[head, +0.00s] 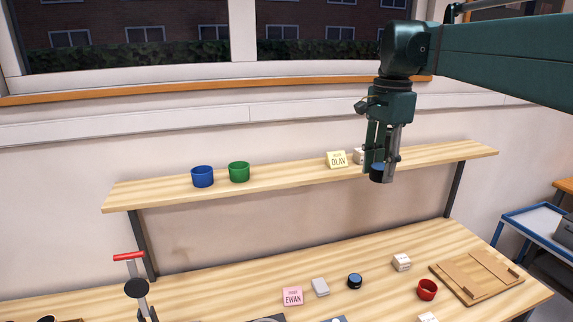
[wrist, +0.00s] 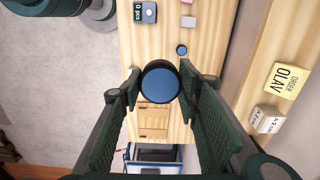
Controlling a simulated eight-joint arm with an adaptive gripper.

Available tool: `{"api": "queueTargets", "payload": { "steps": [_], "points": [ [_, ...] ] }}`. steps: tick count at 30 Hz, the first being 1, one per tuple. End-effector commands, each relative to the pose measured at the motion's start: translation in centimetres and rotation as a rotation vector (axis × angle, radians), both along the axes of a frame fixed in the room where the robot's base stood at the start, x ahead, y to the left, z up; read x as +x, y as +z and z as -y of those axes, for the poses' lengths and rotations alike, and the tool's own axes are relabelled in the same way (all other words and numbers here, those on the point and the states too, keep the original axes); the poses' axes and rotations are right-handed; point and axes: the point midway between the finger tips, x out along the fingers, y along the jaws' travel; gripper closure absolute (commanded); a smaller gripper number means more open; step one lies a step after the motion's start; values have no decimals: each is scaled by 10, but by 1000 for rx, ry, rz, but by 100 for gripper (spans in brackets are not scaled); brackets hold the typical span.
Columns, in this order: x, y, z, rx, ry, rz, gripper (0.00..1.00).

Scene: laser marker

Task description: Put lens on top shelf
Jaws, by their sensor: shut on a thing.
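A lens with a black rim and blue face (head: 377,177) is held between the fingers of my gripper (head: 382,162). It also shows in the wrist view (wrist: 160,82), between the green finger pads. The top shelf (head: 290,178) is a long wooden board above the workbench. In the head view the held lens overlaps the shelf's front edge; in the wrist view the shelf (wrist: 262,112) lies to the right, with the lens apart from it. A second black and blue lens (head: 354,281) lies on the workbench below; it shows in the wrist view (wrist: 182,50).
The shelf holds a blue cup (head: 202,176), a green cup (head: 239,172), a yellow OLAV card (head: 337,159) and a white box (wrist: 267,119) near my gripper. The shelf between the green cup and the card is clear. A pink EWAN card (head: 292,296) and red ring (head: 427,289) stand below.

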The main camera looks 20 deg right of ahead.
Motion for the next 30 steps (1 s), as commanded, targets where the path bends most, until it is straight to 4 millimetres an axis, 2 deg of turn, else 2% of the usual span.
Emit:
{"api": "queueTargets", "payload": {
  "steps": [1,6,14,25,30],
  "points": [
    [0,10,0,0,0,0,84],
    [0,35,0,0,0,0,84],
    [0,64,0,0,0,0,84],
    [46,71,-20,9,-2,4,84],
    [77,75,-35,15,-4,7,84]
  ]
}}
